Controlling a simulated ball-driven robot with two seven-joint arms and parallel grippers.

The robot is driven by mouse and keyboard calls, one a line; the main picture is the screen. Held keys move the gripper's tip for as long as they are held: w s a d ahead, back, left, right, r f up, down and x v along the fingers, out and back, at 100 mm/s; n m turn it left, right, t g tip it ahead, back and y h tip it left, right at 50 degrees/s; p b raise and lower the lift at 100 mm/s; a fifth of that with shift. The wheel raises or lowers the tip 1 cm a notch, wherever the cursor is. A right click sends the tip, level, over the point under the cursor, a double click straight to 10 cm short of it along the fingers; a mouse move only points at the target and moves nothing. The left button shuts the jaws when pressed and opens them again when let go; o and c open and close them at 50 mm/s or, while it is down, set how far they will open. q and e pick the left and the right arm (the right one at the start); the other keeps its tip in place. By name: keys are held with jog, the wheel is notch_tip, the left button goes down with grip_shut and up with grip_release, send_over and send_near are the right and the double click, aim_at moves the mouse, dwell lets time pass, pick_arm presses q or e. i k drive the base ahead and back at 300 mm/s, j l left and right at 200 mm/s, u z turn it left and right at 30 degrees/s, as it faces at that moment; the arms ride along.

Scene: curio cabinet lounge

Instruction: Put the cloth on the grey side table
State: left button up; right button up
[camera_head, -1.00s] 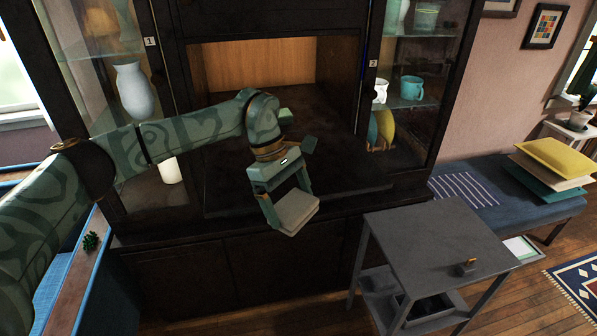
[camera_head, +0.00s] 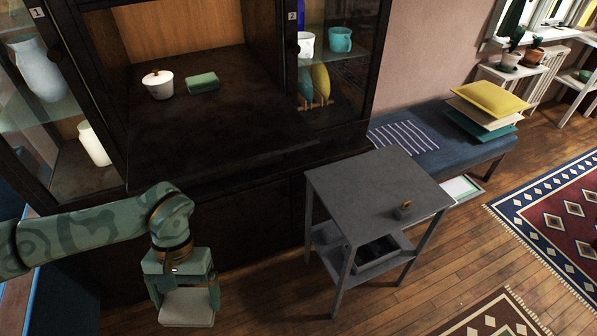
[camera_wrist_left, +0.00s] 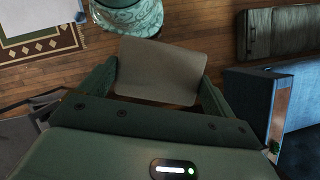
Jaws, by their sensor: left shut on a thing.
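The cloth (camera_head: 188,308) is a pale grey-beige folded pad. My left gripper (camera_head: 186,290) is shut on it and holds it in the air at the lower left of the head view, in front of the dark cabinet. In the left wrist view the cloth (camera_wrist_left: 160,72) lies between the two green fingers of the left gripper (camera_wrist_left: 158,88). The grey side table (camera_head: 365,190) stands to the right, well apart from the cloth. A small grey and brass-coloured object (camera_head: 403,210) sits on its top near the right edge. My right gripper is not in view.
The dark cabinet (camera_head: 220,125) holds a white lidded pot (camera_head: 159,86) and a green block (camera_head: 203,82). A blue bench (camera_head: 450,147) with a striped mat (camera_head: 404,136) and stacked cushions (camera_head: 490,98) stands behind the table. Most of the tabletop is bare.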

aim_at(361, 203)
jog(key=i+l+u, duration=0.1)
jog(key=l+u, duration=0.8)
jog(key=l, duration=0.25)
jog(key=k+l+u, duration=0.15)
jog(key=l+u, duration=0.3)
jog(key=i+l, duration=0.1)
jog(key=l, duration=0.55)
jog(key=i+l+u, duration=0.1)
jog(key=l, duration=0.55)
jog(key=i+l+z, duration=0.1)
jog(key=z, duration=0.2)
jog(key=i+l+z, duration=0.1)
jog(key=l+z, duration=0.25)
